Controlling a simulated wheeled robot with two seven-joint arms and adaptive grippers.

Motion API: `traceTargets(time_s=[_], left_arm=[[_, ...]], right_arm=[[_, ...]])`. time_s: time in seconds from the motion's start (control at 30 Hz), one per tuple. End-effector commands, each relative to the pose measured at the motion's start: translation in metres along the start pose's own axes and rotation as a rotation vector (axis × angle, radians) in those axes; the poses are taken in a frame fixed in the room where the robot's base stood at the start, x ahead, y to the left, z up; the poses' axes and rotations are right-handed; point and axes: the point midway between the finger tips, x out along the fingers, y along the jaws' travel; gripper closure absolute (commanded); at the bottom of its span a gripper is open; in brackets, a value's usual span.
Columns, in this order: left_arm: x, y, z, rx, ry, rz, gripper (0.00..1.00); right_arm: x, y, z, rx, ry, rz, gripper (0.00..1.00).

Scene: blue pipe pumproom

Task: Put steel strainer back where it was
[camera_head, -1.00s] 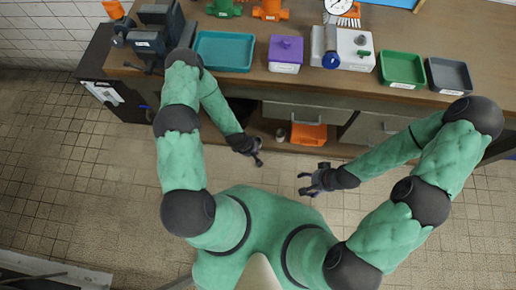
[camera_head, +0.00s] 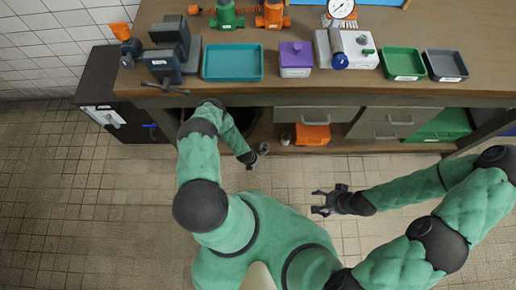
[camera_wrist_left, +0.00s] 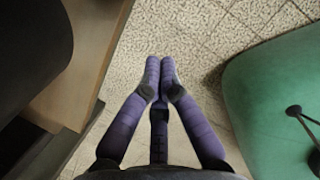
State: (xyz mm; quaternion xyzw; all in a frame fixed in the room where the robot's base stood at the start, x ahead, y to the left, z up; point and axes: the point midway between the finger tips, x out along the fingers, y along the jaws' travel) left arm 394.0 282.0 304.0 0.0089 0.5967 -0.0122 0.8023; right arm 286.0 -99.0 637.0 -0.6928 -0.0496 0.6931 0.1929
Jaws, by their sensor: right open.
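I cannot make out a steel strainer for certain in either view. A small pale cylindrical item (camera_head: 286,138) stands on the low shelf under the bench, too small to identify. My left gripper (camera_head: 262,150) is low in front of the bench, just left of that item. In the left wrist view its purple fingers (camera_wrist_left: 160,72) meet at the tips, with nothing visible between them. My right gripper (camera_head: 316,203) is open and empty over the floor, away from the bench.
The bench top holds a vise (camera_head: 168,55), a teal tray (camera_head: 233,77), a purple box (camera_head: 295,68), a white box with a blue-ended cylinder (camera_head: 357,58), a green tray (camera_head: 403,75) and a grey tray (camera_head: 446,77). An orange bin (camera_head: 313,134) sits below. Floor (camera_head: 90,205) at left is clear.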

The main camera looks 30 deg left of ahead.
Motion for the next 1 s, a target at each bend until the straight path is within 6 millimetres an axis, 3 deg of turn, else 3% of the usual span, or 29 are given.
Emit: traceTargets(time_s=[0.57, 0.7, 1.0], left_arm=[[0.102, -0.001, -0.001, 0.005, -0.001, 0.0, 1.0], [0.103, -0.001, 0.022, 0.007, -0.003, -0.001, 1.0], [0.106, -0.002, 0.038, 0.006, 0.0, -0.002, 1.0]], right_arm=[[0.051, 0.018, -0.002, 0.0, 0.0, 0.0, 0.26], [0.057, 0.02, -0.002, 0.0, 0.0, 0.0, 0.26], [0.063, 0.022, -0.002, 0.0, 0.0, 0.0, 0.26]])
